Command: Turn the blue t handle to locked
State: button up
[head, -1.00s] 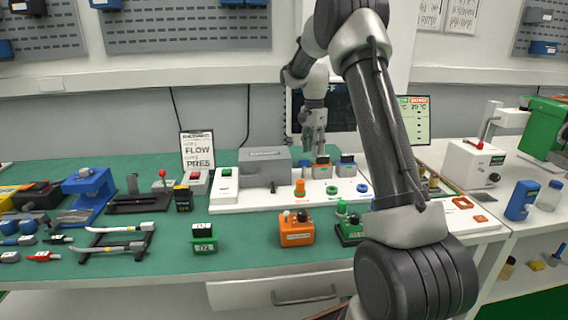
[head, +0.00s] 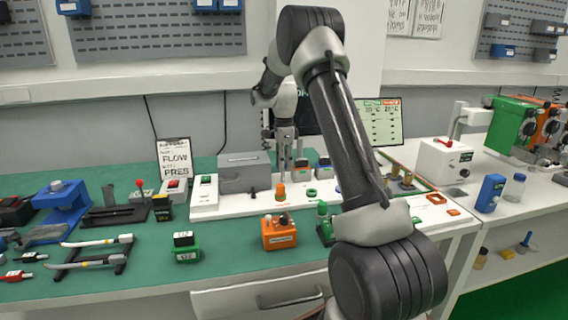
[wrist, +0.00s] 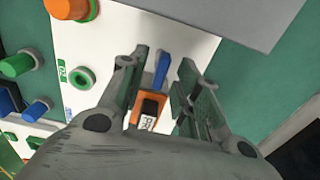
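A blue t handle (wrist: 162,68) stands on an orange block (wrist: 150,108) with a black square and a white label, in the wrist view. My gripper (wrist: 165,62) is open, with one finger on each side of the handle; a gap shows on both sides. I cannot tell how far the fingertips reach down beside it or whether the handle is at locked. In the head view my gripper (head: 285,172) points down over the back of the white panel (head: 232,207), beside small orange and blue modules. The handle is hard to make out there.
A grey box (head: 243,172) stands left of my gripper on the panel. An orange knob (head: 281,191) and a green ring (head: 312,192) sit in front. An orange box (head: 279,234) and a green box (head: 186,248) stand on the green bench top.

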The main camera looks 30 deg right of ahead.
jog(key=shift+f, duration=0.2)
grip_shut()
